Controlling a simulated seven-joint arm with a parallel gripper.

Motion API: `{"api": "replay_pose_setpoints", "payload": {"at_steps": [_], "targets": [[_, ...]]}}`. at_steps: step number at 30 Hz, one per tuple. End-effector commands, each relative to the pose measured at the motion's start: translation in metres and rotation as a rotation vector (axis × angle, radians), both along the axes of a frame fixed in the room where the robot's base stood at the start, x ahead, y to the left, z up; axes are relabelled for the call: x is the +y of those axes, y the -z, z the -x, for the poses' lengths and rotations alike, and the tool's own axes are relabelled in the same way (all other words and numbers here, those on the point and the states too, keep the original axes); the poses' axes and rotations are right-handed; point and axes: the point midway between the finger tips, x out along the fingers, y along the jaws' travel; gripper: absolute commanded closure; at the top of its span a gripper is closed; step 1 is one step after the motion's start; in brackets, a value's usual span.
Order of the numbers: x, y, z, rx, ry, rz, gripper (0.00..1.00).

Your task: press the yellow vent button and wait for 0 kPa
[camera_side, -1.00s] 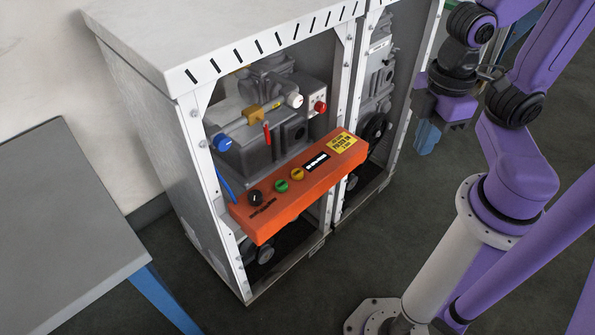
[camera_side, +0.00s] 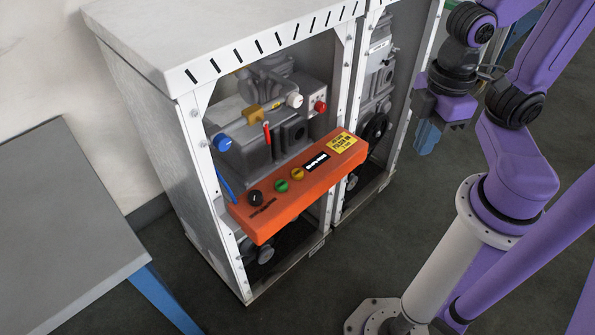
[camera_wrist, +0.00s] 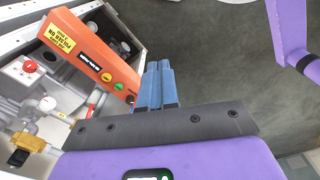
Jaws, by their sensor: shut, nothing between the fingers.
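The yellow button (camera_side: 297,174) sits on the top face of the orange control panel (camera_side: 262,222), between the green button (camera_side: 281,186) and a black display (camera_side: 317,161) whose text is too small to read. The yellow button also shows in the wrist view (camera_wrist: 106,77), left of my fingers. My gripper (camera_side: 424,148) is to the right of the panel, apart from it, with its blue fingers pointing down. In the wrist view its fingers (camera_wrist: 158,70) are together with nothing held.
A black knob (camera_side: 255,198) is at the panel's left end and a yellow warning label (camera_side: 342,142) at its right. Behind stand pump parts with a red knob (camera_side: 320,107) and blue knob (camera_side: 222,143). The white cabinet frame (camera_side: 342,90) encloses them. A grey table (camera_side: 60,220) is at left.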

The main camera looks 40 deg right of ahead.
Motion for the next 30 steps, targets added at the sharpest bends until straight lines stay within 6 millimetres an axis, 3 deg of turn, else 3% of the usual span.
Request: {"api": "replay_pose_setpoints", "payload": {"at_steps": [5,11,21,30], "targets": [[0.010,0.005,-0.006,0.005,0.109,-0.030,1.00],[0.042,0.022,-0.028,0.025,0.479,-0.132,1.00],[0.086,0.058,-0.091,0.085,1.256,-0.348,1.00],[0.095,0.092,-0.157,0.153,1.933,-0.572,1.00]]}}
